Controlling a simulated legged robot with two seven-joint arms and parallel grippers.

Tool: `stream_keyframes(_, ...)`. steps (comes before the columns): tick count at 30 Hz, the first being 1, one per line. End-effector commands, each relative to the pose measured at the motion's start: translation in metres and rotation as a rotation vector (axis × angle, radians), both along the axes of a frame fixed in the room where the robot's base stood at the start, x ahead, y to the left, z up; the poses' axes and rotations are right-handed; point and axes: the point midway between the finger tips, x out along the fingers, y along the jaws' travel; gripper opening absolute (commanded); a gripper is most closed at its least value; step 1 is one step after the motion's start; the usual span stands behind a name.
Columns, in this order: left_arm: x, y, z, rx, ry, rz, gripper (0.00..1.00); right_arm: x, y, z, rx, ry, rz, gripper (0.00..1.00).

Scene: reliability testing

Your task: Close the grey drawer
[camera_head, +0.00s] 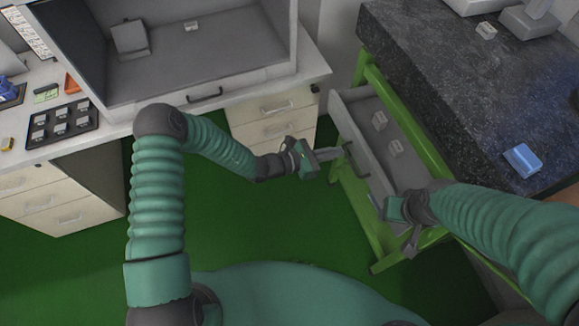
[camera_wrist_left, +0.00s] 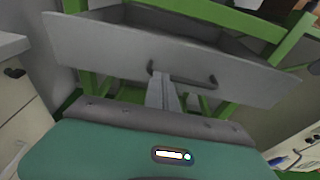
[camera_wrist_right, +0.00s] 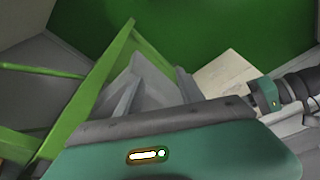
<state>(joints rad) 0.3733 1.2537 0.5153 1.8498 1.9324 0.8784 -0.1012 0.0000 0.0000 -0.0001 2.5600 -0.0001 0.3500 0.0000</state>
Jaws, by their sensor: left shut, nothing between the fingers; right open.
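The grey drawer (camera_head: 341,121) is pulled out from under the dark stone-topped table, with its front panel facing left. My right gripper (camera_head: 411,236) is open near the drawer's near end, close to the green frame. Its fingers (camera_wrist_right: 150,85) show in the right wrist view.
The green table frame (camera_head: 408,118) surrounds the drawer. The stone tabletop (camera_head: 455,80) holds a blue box (camera_head: 522,160). At the left, a white bench (camera_head: 310,70) carries a grey cabinet, a black tray (camera_head: 60,125) and drawers below. The green floor (camera_head: 260,230) is clear.

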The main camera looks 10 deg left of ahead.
Motion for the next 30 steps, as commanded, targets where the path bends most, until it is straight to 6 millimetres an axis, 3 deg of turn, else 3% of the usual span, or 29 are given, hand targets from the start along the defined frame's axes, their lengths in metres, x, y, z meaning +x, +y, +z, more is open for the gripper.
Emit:
stream_keyframes(6, 0.029, -0.052, -0.003, -0.001, -0.002, -0.002, 0.00, 0.000, 0.000, -0.015, 0.000, 0.000, 0.000, 0.45)
stream_keyframes(15, 0.058, -0.102, -0.002, -0.001, -0.003, -0.001, 0.00, 0.000, 0.000, -0.031, 0.000, 0.000, 0.000, 0.45)
stream_keyframes(21, 0.067, -0.117, -0.001, 0.000, 0.000, -0.001, 0.00, 0.000, 0.000, -0.035, 0.000, 0.000, 0.000, 0.45)
stream_keyframes(30, 0.071, -0.122, 0.001, -0.003, -0.001, 0.000, 0.00, 0.000, 0.000, -0.036, 0.000, 0.000, 0.000, 0.45)
